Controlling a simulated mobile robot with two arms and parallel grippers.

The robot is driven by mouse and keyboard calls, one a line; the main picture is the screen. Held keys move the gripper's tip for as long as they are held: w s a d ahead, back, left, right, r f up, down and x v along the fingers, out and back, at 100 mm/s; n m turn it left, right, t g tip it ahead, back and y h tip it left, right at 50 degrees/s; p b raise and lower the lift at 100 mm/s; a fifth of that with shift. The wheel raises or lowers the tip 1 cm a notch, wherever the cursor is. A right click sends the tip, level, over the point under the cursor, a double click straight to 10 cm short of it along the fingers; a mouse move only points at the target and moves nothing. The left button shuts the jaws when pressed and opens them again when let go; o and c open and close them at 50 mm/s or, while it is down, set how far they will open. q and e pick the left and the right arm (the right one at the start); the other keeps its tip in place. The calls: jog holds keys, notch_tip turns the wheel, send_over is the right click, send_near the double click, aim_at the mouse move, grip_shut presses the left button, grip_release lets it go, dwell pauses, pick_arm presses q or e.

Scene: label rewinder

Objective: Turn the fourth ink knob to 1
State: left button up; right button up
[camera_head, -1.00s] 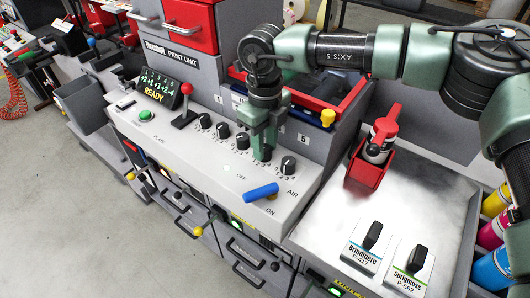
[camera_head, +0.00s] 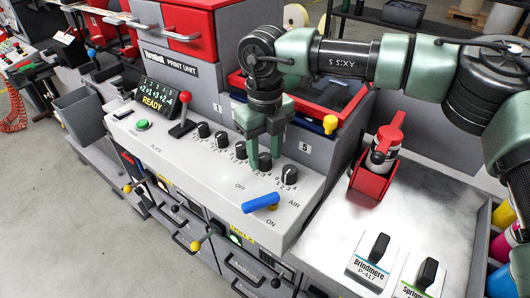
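A row of black ink knobs runs across the sloped grey panel (camera_head: 205,158). The first three are the first knob (camera_head: 203,130), second knob (camera_head: 222,140) and third knob (camera_head: 241,150). The fourth knob (camera_head: 264,162) shows between and just below the fingers of my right gripper (camera_head: 265,152). These green fingers point down and are spread apart, partly hiding the knob's surroundings. I cannot tell whether they touch it, and its pointer setting is too small to read. The fifth knob (camera_head: 289,175) stands clear to the right. My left gripper is not in view.
A red-balled lever (camera_head: 184,118) stands left of the knobs. A blue AIR handle (camera_head: 261,202) lies in front. A red holder (camera_head: 370,182) with a bottle stands on the metal top at right.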

aim_at(265, 157)
dwell(0.3)
notch_tip(265, 157, up, 7)
jog(key=shift+f+b, duration=0.1)
jog(key=shift+b, duration=0.85)
jog(key=shift+r, duration=0.5)
